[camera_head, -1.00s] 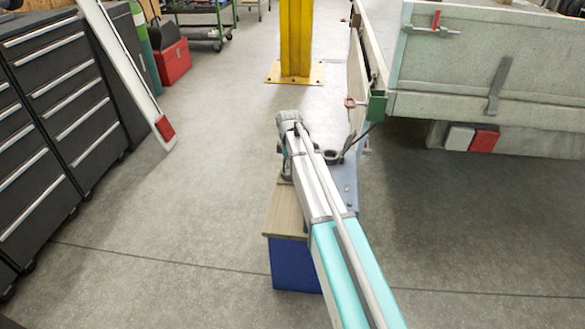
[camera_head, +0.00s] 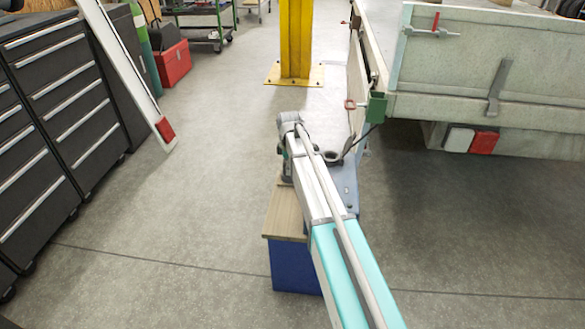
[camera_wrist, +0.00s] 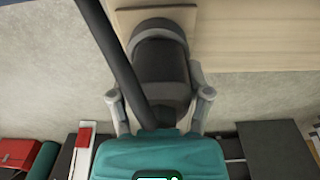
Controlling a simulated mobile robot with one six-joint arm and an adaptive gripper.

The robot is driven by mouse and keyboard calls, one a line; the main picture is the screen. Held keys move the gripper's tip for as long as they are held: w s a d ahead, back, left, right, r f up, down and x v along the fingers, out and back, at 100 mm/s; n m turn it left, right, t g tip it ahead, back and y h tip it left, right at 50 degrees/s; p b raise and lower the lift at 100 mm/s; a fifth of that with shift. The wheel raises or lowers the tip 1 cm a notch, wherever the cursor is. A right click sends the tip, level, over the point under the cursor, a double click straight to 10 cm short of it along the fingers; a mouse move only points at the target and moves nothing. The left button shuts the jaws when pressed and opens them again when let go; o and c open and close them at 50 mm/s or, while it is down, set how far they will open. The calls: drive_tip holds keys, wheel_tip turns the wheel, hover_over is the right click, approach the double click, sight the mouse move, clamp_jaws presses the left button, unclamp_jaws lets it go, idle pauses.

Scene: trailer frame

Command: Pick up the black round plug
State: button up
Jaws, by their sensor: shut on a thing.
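The black round plug (camera_wrist: 160,75) fills the middle of the wrist view, against the edge of a light wooden surface. A black cable (camera_wrist: 115,60) runs across its left side in that view. My gripper (camera_wrist: 160,104) has one finger on each side of the plug and is shut on it. In the head view my arm reaches to the wooden top of the blue stand (camera_head: 296,268).
The trailer (camera_head: 485,65) stands at right, with a green bracket (camera_head: 377,107) at its near corner. A yellow post (camera_head: 295,40) stands behind. Black drawer cabinets (camera_head: 60,100) and a leaning white board (camera_head: 125,70) are at left. The floor between is open.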

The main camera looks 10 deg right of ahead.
drive_tip(key=shift+s+r, duration=0.1)
wheel_tip(320, 180, up, 3)
drive_tip(key=p, duration=0.3)
drive_tip(key=shift+c, duration=0.4)
drive_tip(key=s+r+p, duration=0.9)
drive_tip(key=s+p, duration=0.1)
drive_tip(key=s, duration=0.4)
drive_tip(key=shift+a+r, duration=0.4)
drive_tip(key=w+d+r+m+p, duration=0.2)
drive_tip(key=w+d+r+p, duration=0.1)
drive_tip(key=d, duration=0.4)
drive_tip(key=w+d+r+m+p, duration=0.2)
drive_tip(key=w+d+r+p, duration=0.1)
drive_tip(key=d, duration=0.3)
drive_tip(key=shift+w+d+r+p, duration=0.35)
drive_tip(key=shift+w+r+p, duration=0.05)
drive_tip(key=shift+w, duration=0.4)
drive_tip(key=shift+f, duration=0.15)
